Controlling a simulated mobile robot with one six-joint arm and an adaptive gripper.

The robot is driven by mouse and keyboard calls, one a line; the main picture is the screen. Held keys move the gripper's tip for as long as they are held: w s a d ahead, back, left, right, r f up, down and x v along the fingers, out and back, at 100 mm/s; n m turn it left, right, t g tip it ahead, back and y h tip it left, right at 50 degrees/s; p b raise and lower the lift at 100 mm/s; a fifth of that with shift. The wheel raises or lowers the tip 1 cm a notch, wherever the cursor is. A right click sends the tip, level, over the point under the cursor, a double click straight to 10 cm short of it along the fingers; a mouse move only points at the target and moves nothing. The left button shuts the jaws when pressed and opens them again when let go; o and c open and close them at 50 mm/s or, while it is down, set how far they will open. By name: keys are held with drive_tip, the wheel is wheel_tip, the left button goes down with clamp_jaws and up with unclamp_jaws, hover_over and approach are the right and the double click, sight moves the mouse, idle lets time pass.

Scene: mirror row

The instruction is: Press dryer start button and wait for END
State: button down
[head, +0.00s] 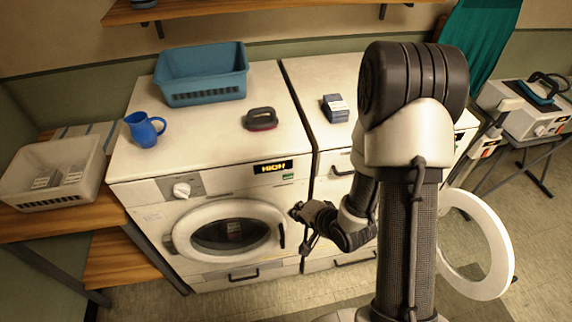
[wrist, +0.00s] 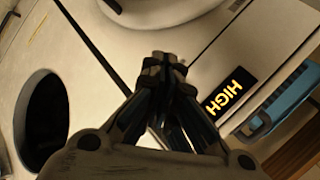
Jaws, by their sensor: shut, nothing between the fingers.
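The white front-loading machine with the lit HIGH display (head: 272,167), which I take as the dryer (head: 152,212), stands left of centre in the head view. Its round door (head: 230,232) is shut, with something dark inside. A knob (head: 181,190) is on its panel, and a small green mark (head: 288,177) sits under the display. I cannot tell which part is the start button. My gripper (head: 298,211) is shut and empty in front of the machine, right of the door. In the wrist view its fingertips (wrist: 165,66) are left of the HIGH display (wrist: 231,95), apparently apart from the panel.
A blue basket (head: 203,73), blue jug (head: 145,129) and dark iron-like item (head: 261,119) stand on the machine. A blue box (head: 335,107) is on the neighbouring machine. An open round door (head: 476,245) stands at right. A white crate (head: 53,172) is at left.

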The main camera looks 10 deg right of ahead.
sight(288, 177)
drive_tip(key=shift+a+f+m, duration=0.25)
drive_tip(key=shift+a+m, duration=0.05)
drive_tip(key=shift+w, duration=0.1)
drive_tip(key=w+p, duration=0.1)
drive_tip(key=w, duration=0.7)
drive_tip(key=shift+w+p, duration=0.3)
drive_tip(key=shift+p, duration=0.05)
drive_tip(key=shift+w, duration=0.1)
idle(1.3)
drive_tip(key=shift+w, duration=0.35)
drive_tip(key=shift+w+p, duration=0.3)
drive_tip(key=shift+w, duration=0.05)
idle(0.5)
idle(0.3)
drive_tip(key=shift+s, duration=0.8)
